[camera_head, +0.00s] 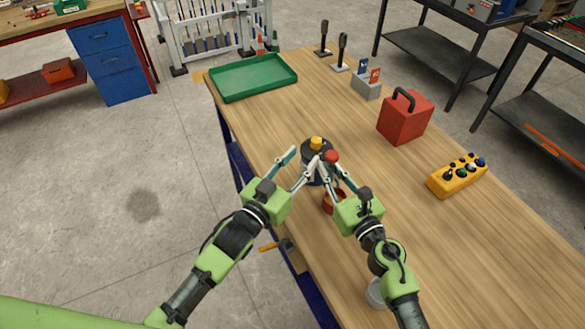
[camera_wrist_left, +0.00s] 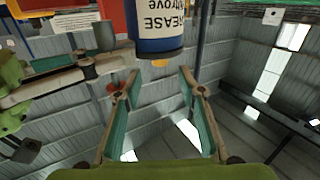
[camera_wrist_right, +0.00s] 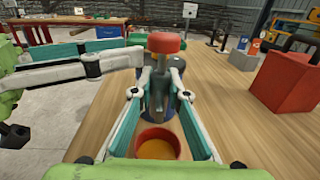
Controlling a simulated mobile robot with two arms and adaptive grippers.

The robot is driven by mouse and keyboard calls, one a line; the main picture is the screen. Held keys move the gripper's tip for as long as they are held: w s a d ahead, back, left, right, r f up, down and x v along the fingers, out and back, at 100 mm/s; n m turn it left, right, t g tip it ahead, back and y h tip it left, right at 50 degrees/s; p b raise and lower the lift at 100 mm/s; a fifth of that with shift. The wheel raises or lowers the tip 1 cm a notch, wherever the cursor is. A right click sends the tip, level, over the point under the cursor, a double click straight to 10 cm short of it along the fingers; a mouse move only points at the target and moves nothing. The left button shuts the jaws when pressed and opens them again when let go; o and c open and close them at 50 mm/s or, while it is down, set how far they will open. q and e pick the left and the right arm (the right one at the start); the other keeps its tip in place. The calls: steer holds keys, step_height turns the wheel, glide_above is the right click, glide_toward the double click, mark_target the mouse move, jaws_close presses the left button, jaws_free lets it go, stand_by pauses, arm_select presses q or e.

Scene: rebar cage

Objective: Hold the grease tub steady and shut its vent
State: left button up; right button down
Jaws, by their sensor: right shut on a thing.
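The grease tub (camera_head: 317,176) is a dark blue can with a white label and a yellow knob (camera_head: 316,142) on top. It stands on the table and is partly hidden by my grippers. It appears upside down in the left wrist view (camera_wrist_left: 158,42). The red-capped vent (camera_head: 332,156) is at the tub's near right; its red cap also shows in the right wrist view (camera_wrist_right: 164,42). My right gripper (camera_wrist_right: 164,82) is shut on the vent's stem, below the cap. My left gripper (camera_wrist_left: 160,75) is open and empty, its fingertips near the tub's left side.
A red cup (camera_wrist_right: 157,142) with orange contents stands just in front of the tub. A green tray (camera_head: 252,77) lies at the far left of the table. A red box (camera_head: 405,118) and a yellow button box (camera_head: 457,176) stand to the right.

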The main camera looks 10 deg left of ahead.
steer(key=shift+d, duration=0.15)
arm_select(q)
steer(key=v, duration=0.3)
steer(key=shift+s+a, duration=0.1)
steer(key=shift+s, duration=0.25)
arm_select(e)
steer(key=c, duration=1.9)
jaws_free()
